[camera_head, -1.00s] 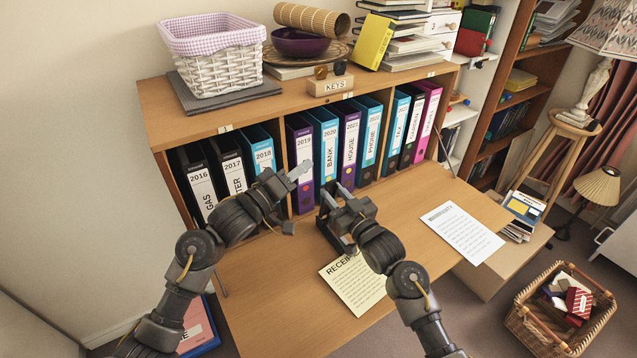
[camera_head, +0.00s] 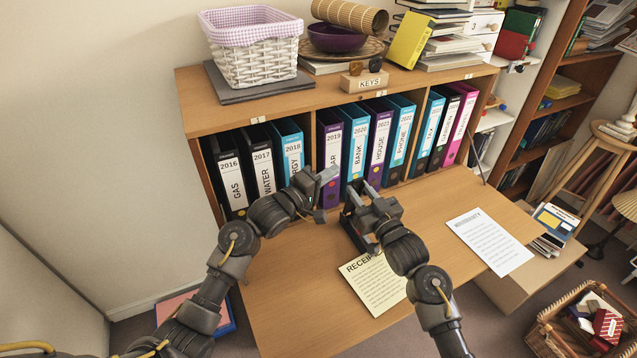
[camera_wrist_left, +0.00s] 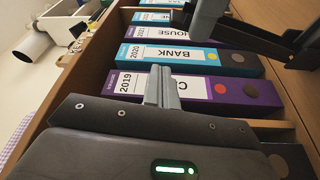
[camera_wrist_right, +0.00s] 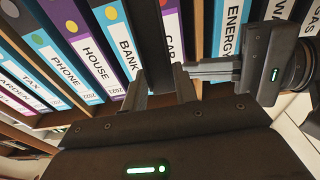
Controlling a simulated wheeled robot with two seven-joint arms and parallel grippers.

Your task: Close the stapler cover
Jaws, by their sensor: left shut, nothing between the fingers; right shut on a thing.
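My left gripper (camera_head: 328,176) is shut and empty, left of the stapler and in front of the 2019 binder. Its closed fingers (camera_wrist_left: 161,90) show in the left wrist view, apart from the dark stapler part (camera_wrist_left: 285,25).
A row of binders (camera_head: 355,145) fills the shelf just behind both grippers. A yellow receipt sheet (camera_head: 380,288) lies in front of the stapler and a white warranty sheet (camera_head: 490,240) to its right. The desk's front left (camera_head: 300,300) is clear.

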